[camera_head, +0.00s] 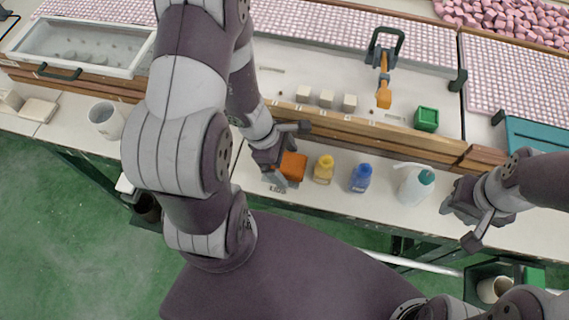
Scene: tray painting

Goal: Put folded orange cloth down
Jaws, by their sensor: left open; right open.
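The folded orange cloth (293,165) lies on the narrow front ledge of the workbench, left of a yellow bottle. My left gripper (287,160) is open with its fingers around or just beside the cloth; part of the cloth is hidden by the gripper. I cannot tell whether the fingers touch it. My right gripper (463,222) is open and empty at the right, near the ledge's front edge.
A yellow bottle (324,169), a blue bottle (361,178) and a spray bottle (416,186) stand on the ledge (390,203) right of the cloth. A wooden rail (370,142) runs behind. A green box (426,119) and pale blocks (326,98) sit beyond it. A white cup (106,120) stands left.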

